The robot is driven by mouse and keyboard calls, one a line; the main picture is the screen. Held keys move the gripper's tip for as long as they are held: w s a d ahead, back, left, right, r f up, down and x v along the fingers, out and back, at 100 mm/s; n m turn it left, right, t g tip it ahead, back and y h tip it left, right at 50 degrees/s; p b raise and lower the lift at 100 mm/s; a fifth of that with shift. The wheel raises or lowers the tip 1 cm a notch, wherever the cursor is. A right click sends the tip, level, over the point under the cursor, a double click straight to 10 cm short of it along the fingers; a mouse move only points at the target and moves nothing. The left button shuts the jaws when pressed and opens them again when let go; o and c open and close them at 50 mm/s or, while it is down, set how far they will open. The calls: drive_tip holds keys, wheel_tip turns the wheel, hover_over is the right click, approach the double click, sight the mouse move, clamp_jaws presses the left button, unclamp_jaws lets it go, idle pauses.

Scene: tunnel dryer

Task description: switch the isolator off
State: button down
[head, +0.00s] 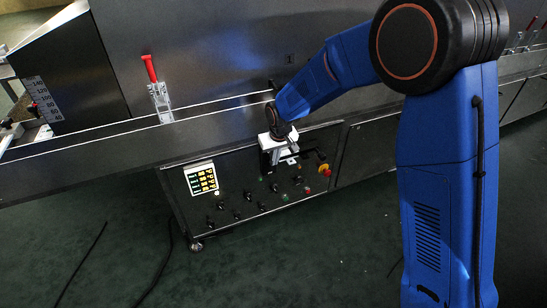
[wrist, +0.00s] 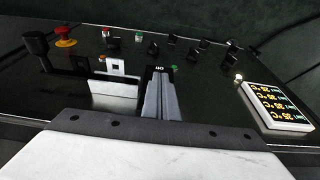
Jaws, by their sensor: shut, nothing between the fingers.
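My gripper (head: 284,150) is in front of the upper part of the dark control panel (head: 235,200). In the wrist view my gripper (wrist: 161,82) is shut and empty, its tips close to the panel face beside a small white marking and a green lamp. A large black handle (wrist: 35,43) sticks out at the panel's left in the wrist view, and in the head view the black handle (head: 321,155) is right of my gripper. It looks like the isolator, but its label and position cannot be read. My gripper is apart from it.
A red mushroom button (wrist: 65,40) on yellow is beside the handle. Several black knobs (wrist: 203,45) and small lamps cover the panel. A temperature display (head: 201,179) is at the panel's left in the head view. The conveyor edge (head: 120,135) runs above; a red-handled clamp (head: 150,70) stands higher.

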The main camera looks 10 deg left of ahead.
drive_tip(key=shift+s+d+f+t+y, duration=0.1)
drive_tip(key=shift+s+f+t+y, duration=0.7)
drive_tip(key=shift+f, duration=0.35)
drive_tip(key=shift+w+a+r, duration=0.35)
drive_tip(key=shift+w+r, duration=0.05)
drive_tip(key=shift+w, duration=0.15)
drive_tip(key=shift+r, duration=0.1)
drive_tip(key=v, duration=1.7)
